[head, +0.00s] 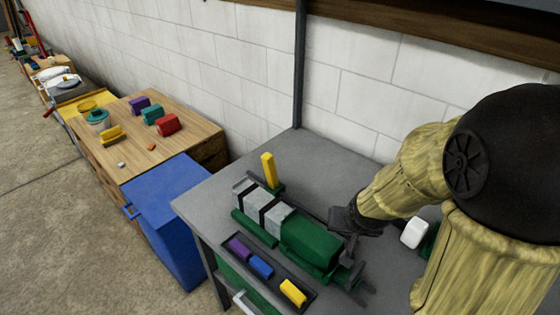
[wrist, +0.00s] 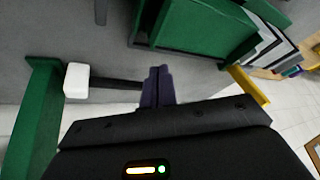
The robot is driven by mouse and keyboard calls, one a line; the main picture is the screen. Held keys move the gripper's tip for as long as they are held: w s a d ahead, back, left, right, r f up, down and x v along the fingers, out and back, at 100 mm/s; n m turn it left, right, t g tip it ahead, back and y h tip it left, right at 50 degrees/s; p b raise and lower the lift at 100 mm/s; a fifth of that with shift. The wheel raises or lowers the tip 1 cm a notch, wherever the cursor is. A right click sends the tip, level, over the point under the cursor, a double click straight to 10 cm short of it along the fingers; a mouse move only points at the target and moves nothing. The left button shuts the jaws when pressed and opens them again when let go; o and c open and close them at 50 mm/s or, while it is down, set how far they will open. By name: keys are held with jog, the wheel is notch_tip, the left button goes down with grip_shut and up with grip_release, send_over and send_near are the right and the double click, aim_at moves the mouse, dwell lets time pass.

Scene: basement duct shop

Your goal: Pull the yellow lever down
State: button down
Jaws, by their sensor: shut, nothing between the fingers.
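The yellow lever (head: 268,170) stands upright behind the left part of a green and grey machine (head: 312,243) on the grey table. In the wrist view a yellow bar, which looks like the same lever (wrist: 250,85), shows at the right, beyond the machine's green body (wrist: 195,30). My gripper (head: 350,248) is by the machine's right end, well to the right of the lever and apart from it. In the wrist view its dark fingers (wrist: 157,78) are together and empty.
A white block on a dark rod (wrist: 76,80) lies left of my fingers, by a green post (wrist: 35,120). It also shows in the head view (head: 414,232). A dark tray (head: 275,278) with purple, blue and yellow blocks is in front of the machine. A wall is behind.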

jog(key=w+a+m+t+y+b, duration=0.1)
jog(key=w+a+m+t+y, duration=0.3)
jog(key=w, duration=0.5)
jog(key=w+a+m+t+y+b, duration=0.1)
jog(key=w+a+m+t+y, duration=0.3)
jog(key=w, duration=0.6)
jog(key=a+t+y, duration=0.1)
jog(key=t, duration=0.1)
jog(key=shift+w+r+t+b, duration=0.15)
jog(key=shift+r+t+b, duration=0.15)
jog(key=shift+r+t, duration=0.1)
jog(key=shift+w, duration=0.1)
